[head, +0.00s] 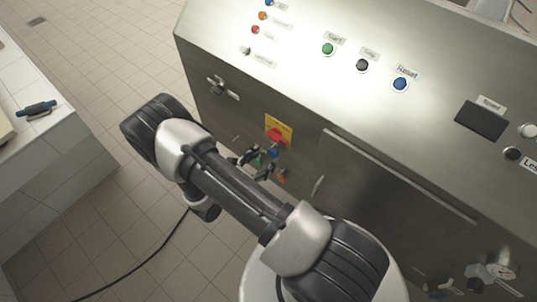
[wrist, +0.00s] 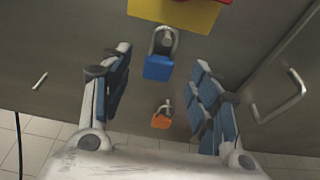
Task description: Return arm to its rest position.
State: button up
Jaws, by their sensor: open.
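My gripper (head: 256,164) is in front of the grey metal cabinet of the machine, below a red switch on a yellow plate (head: 287,127). Its two blue-padded fingers are spread wide in the wrist view (wrist: 162,85), with nothing held between them. A blue padlock (wrist: 158,68) hangs from a metal shackle just below the yellow plate (wrist: 190,14). A smaller orange padlock (wrist: 160,122) hangs lower down. Both show in the gap between the fingers, and contact cannot be told. My arm is stretched low along the front of the cabinet.
The cabinet's sloped top carries buttons, including a green one (head: 328,49) and a blue one (head: 400,84). A latch (head: 222,88) and a door handle (head: 318,186) stick out of its front. A white counter (head: 60,140) stands at left. Tiled floor between is free except for a cable.

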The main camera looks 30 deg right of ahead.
jog(key=v, duration=0.8)
jog(key=shift+a, duration=0.1)
jog(key=s+d+r+m+g+y, duration=0.25)
jog(key=r+m, duration=0.35)
jog(key=r, duration=0.3)
jog(key=s+d+r+m+g+y, duration=0.1)
jog(key=s+r+m+g+y, duration=0.2)
jog(key=r+m, duration=0.5)
jog(key=s+a+r+m+t+y, duration=0.2)
jog(key=s+a+r+m+y, duration=0.1)
jog(key=r, duration=0.5)
jog(key=s+a+r+m+t+y, duration=0.3)
jog(key=s+r+m+y, duration=0.2)
jog(key=s+r, duration=0.2)
jog(key=shift+v, duration=0.95)
jog(key=shift+w+y, duration=0.1)
jog(key=shift+y, duration=0.15)
